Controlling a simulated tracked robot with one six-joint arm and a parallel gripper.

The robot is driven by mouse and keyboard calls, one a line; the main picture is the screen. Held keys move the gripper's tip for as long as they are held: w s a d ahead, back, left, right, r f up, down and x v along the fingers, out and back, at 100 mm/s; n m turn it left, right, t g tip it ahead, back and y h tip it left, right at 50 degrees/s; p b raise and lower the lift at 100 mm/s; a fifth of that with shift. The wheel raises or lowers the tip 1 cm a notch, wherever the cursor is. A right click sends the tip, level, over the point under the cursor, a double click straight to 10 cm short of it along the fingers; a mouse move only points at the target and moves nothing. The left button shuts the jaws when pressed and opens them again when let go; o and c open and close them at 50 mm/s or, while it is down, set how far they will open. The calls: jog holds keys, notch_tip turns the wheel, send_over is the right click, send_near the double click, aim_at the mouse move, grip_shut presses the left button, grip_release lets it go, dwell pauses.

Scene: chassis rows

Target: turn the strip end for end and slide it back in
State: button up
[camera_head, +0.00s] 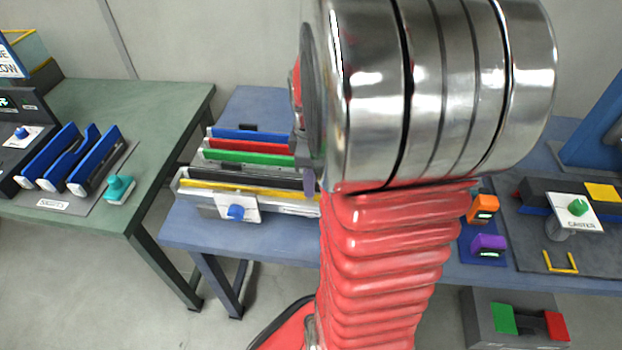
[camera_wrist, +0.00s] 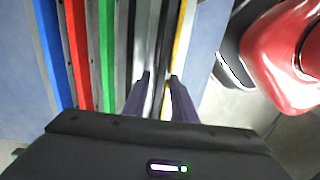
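The chassis rack (camera_head: 190,187) on the blue table holds upright strips in rows: a blue strip (camera_head: 250,134), a red strip (camera_head: 248,146), a green strip (camera_head: 250,157), a black strip (camera_head: 248,176) and a yellow strip (camera_head: 250,190). In the wrist view the blue (camera_wrist: 48,50), red (camera_wrist: 77,50) and green (camera_wrist: 106,50) strips lie left of my gripper (camera_wrist: 159,78). Its two purple fingers stand apart over the rows between green and yellow (camera_wrist: 181,30), with a dark row between them. I see no clear contact. In the head view my arm hides most of the gripper and the rack's right end.
A green table (camera_head: 160,100) at the left holds blue-topped pieces (camera_head: 95,160) and a teal knob (camera_head: 119,188). Orange (camera_head: 482,208) and purple (camera_head: 488,243) blocks and a caster plate (camera_head: 578,210) are at the right.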

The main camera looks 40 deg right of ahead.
jog(key=shift+o, duration=0.5)
notch_tip(320, 180, up, 14)
dwell(0.5)
jog(key=shift+f, duration=0.15)
dwell(0.3)
jog(key=s+a+m+t, duration=0.2)
jog(key=a+m, duration=0.1)
jog(key=a, duration=0.8)
jog(key=s+a+m+t, duration=0.2)
jog(key=a+m+t, duration=0.1)
jog(key=a, duration=0.9)
jog(key=shift+m+t, duration=0.3)
jog(key=shift+m, duration=0.5)
